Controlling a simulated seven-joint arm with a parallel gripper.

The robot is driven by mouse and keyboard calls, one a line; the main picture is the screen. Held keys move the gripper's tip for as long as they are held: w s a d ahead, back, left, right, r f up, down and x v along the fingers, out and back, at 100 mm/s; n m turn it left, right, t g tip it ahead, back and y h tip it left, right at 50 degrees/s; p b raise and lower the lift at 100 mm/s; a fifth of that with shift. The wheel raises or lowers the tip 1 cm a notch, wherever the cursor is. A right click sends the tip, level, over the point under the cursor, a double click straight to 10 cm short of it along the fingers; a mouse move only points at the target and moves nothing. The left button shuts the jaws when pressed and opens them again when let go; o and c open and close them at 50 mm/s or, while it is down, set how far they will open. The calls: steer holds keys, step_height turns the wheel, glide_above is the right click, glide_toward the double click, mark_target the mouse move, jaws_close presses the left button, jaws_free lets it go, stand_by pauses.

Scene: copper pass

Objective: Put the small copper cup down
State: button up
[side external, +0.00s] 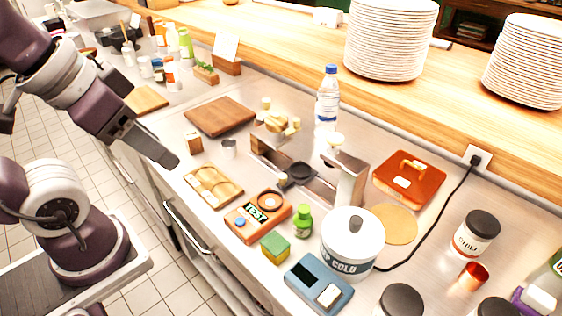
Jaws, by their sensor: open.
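A white COLD pot (350,243), a blue scale-like device (319,284), an orange TEST box (258,216) and a metal stand (345,183) crowd the middle. An orange-red press (409,178) and a black cord (440,225) lie behind. Dark-lidded jars (401,300) stand at the front right.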

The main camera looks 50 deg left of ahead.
steer(key=shift+d, duration=0.1)
steer(key=n+g+h, duration=0.1)
steer(key=n+h, duration=0.5)
steer(key=n, duration=1.8)
glide_above(480, 279)
steer(key=s+a, duration=0.4)
steer(key=a, duration=0.1)
step_height(480, 279, down, 17)
steer(key=shift+r, duration=0.2)
steer(key=shift+n, duration=0.4)
steer(key=x, duration=0.7)
steer(key=shift+w+d+f, duration=0.1)
steer(key=shift+w+d, duration=0.05)
jaws_close()
